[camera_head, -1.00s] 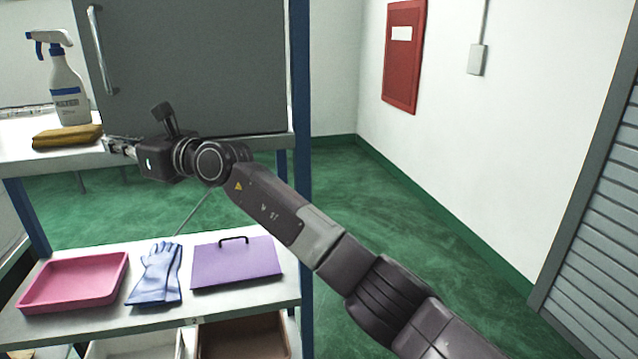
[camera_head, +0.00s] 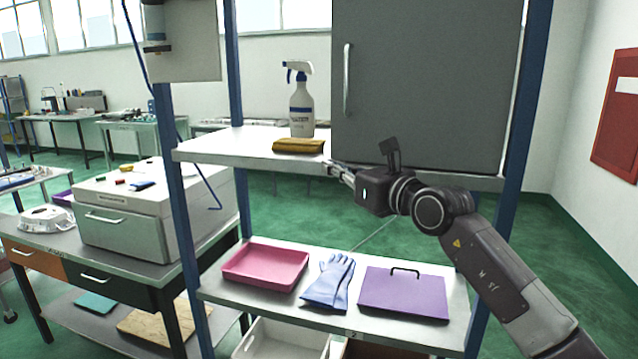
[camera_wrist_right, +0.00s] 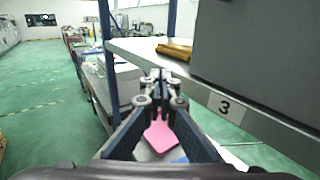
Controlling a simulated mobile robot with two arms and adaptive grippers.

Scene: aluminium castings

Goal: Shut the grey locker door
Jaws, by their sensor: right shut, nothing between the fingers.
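The grey locker door (camera_head: 425,80) is a flat panel with an upright silver handle (camera_head: 347,80) near its left edge. It faces me above the upper shelf; it looks closed or nearly so, but I cannot tell whether it is fully shut. My right gripper (camera_head: 338,173) is shut and empty, in front of the shelf edge by the door's lower left corner. In the right wrist view the shut fingers (camera_wrist_right: 160,85) point along the shelf front, with a grey locker surface (camera_wrist_right: 260,50) to the right. No contact with the door shows. My left gripper is out of view.
The upper shelf (camera_head: 225,148) holds a spray bottle (camera_head: 301,105) and a folded yellow cloth (camera_head: 298,146) left of the door. Below are a pink tray (camera_head: 265,265), blue gloves (camera_head: 330,282) and a purple lidded item (camera_head: 405,292). Blue posts (camera_head: 522,95) frame the shelves.

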